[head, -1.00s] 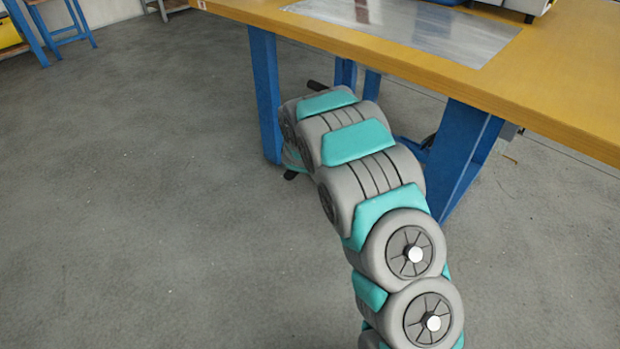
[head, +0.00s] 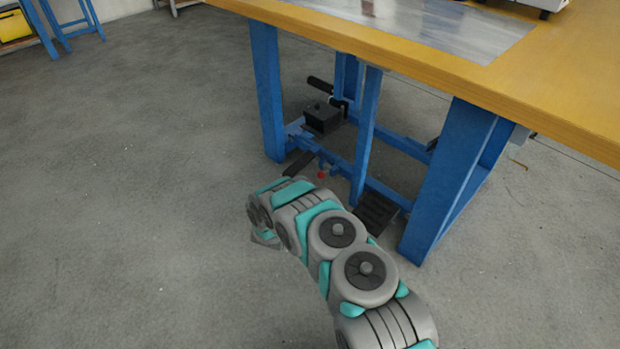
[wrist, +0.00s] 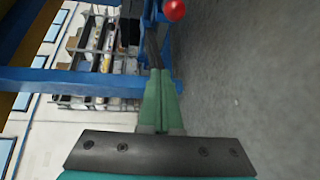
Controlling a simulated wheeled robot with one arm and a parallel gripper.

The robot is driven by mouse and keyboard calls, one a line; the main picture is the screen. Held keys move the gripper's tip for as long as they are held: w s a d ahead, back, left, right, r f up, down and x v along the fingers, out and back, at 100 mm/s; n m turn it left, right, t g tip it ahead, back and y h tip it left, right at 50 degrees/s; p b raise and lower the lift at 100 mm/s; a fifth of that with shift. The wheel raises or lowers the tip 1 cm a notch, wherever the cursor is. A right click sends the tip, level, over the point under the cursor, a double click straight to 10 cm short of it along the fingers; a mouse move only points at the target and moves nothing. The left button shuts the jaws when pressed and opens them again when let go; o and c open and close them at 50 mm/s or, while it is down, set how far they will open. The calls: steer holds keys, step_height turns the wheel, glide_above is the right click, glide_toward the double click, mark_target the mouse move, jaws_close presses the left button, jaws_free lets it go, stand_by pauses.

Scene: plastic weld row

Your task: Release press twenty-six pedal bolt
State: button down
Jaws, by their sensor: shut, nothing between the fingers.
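A small red ball knob (head: 321,175), perhaps the pedal bolt's end, is low under the bench in the head view. It also shows at the top edge of the wrist view (wrist: 173,9). A dark ribbed pedal plate (head: 375,213) is to its right, near the floor. A second dark flat piece (head: 299,163) is to its left. My gripper (wrist: 158,74) is shut and empty, its green fingers together, with the red knob beyond and right of the tips in the wrist view. In the head view my arm hides the fingers.
The bench's blue legs (head: 266,95) and lower rails flank the pedal area, with the wooden top (head: 410,58) overhead. A black box (head: 322,118) and black handle sit behind the knob. Open grey floor (head: 130,200) lies left.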

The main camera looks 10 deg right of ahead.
steer(key=shift+s+f+n+h, duration=0.25)
steer(key=shift+s+f, duration=0.2)
steer(key=shift+f, duration=0.25)
steer(key=shift+s+f+n+h, duration=0.25)
steer(key=shift+s+f, duration=0.15)
steer(key=shift+f, duration=0.3)
steer(key=r+b+x, duration=0.1)
steer(key=x, duration=0.9)
steer(key=shift+s+d+r, duration=0.1)
steer(key=shift+s+d, duration=1.15)
steer(key=shift+d, duration=0.2)
steer(key=s+d, duration=0.4)
steer(key=s, duration=0.2)
steer(key=shift+d, duration=0.3)
